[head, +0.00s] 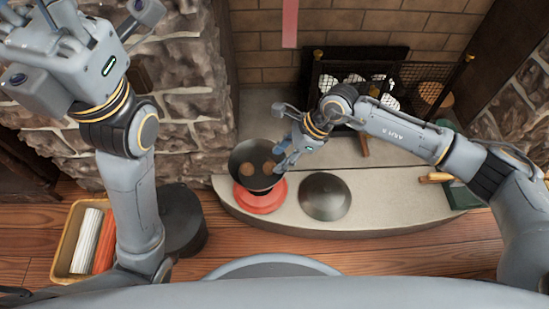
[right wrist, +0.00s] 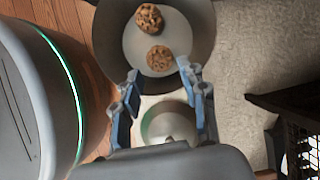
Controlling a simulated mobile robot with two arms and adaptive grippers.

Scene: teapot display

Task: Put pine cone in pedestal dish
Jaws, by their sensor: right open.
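A dark round dish (head: 240,157) stands on a red base (head: 258,200) at the left of the hearth. Two brown pine cones lie inside it, one at left (head: 247,170) and one at right (head: 268,167). In the right wrist view, the same pine cones show as an upper one (right wrist: 149,19) and a lower one (right wrist: 160,58) in the dish (right wrist: 200,30). My right gripper (right wrist: 163,100) is open, with nothing visibly gripped, at the dish's near edge in that view. In the head view, my left gripper (head: 45,60) is raised at upper left; its finger opening is unclear.
A dark round lid-like thing (head: 325,196) lies on the pale hearth (head: 385,200). The fireplace grate (head: 350,70) stands behind. A yellow tray (head: 62,252) with white and orange rolls and a dark cylinder (head: 182,215) stand at left. A green box (head: 460,195) is at right.

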